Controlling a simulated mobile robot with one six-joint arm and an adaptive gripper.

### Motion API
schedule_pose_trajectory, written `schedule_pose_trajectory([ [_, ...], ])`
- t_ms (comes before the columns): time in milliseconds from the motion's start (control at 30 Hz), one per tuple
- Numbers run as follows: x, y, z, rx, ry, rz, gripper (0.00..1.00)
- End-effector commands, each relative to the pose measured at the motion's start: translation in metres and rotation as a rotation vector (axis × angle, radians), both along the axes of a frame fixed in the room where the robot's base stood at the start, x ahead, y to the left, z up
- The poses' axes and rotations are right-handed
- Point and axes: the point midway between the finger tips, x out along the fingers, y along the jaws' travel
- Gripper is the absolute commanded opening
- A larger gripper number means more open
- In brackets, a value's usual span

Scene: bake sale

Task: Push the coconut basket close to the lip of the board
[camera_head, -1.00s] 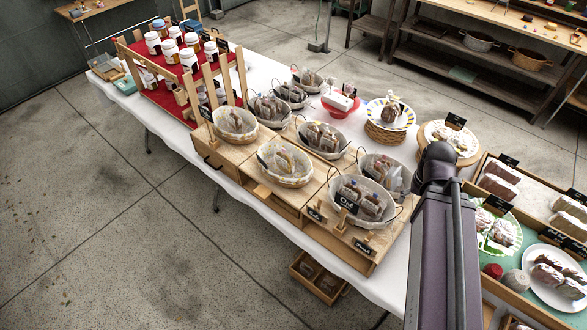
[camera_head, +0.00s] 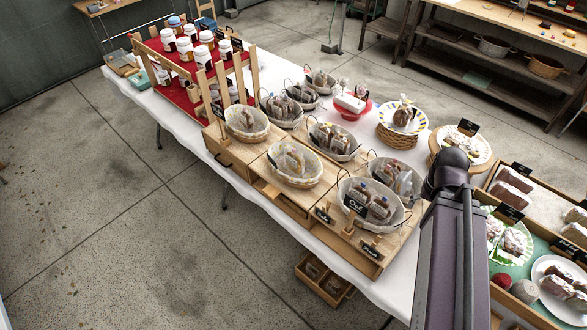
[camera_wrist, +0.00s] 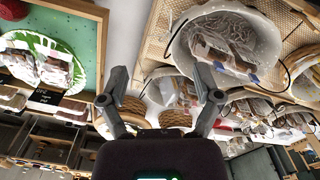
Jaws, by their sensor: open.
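Several oval baskets with pale liners and bagged bakes stand on a wooden stepped board (camera_head: 262,181). The front-right basket (camera_head: 345,190) bears a black tag reading "Oat". Left of it are a middle basket (camera_head: 293,180) and a far-left basket (camera_head: 246,137). Small black tags (camera_head: 322,214) sit along the board's front lip, too small to read surely. I cannot tell which basket is coconut. My gripper (camera_wrist: 160,88) is open and empty in the wrist view, with a lined basket (camera_wrist: 265,38) beyond it at upper right. The head view does not show the fingers.
A red stand of jars (camera_head: 180,88) stands at the table's far left. A striped plate (camera_head: 384,112) on a woven stand and a cake board (camera_head: 485,158) lie behind my arm. Trays of cakes (camera_head: 505,269) fill the right.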

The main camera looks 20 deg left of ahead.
Motion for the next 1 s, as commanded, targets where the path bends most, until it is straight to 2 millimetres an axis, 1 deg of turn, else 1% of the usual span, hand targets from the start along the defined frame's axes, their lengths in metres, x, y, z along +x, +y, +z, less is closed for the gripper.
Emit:
schedule_pose_trajectory([
  [133,0.000,0.000,0.000,0.000,0.000,0.000,0.82],
  [167,0.000,0.000,0.000,0.000,0.000,0.000,0.77],
  [200,0.000,0.000,0.000,0.000,0.000,0.000,0.65],
  [267,0.000,0.000,-0.002,0.000,0.000,0.000,0.47],
  [300,0.000,0.000,-0.004,0.000,0.000,0.000,0.35],
  [367,0.000,0.000,-0.009,0.000,0.000,0.000,0.17],
  [400,0.000,0.000,-0.013,0.000,0.000,0.000,0.05],
  [433,0.000,0.000,-0.016,0.000,0.000,0.000,0.00],
  [600,0.000,0.000,-0.036,0.000,0.000,0.000,0.00],
  [700,0.000,0.000,-0.044,0.000,0.000,0.001,0.00],
  [800,0.000,0.000,-0.046,0.000,0.000,0.001,0.00],
  [1000,0.000,0.000,-0.045,0.000,0.000,0.001,0.00],
])
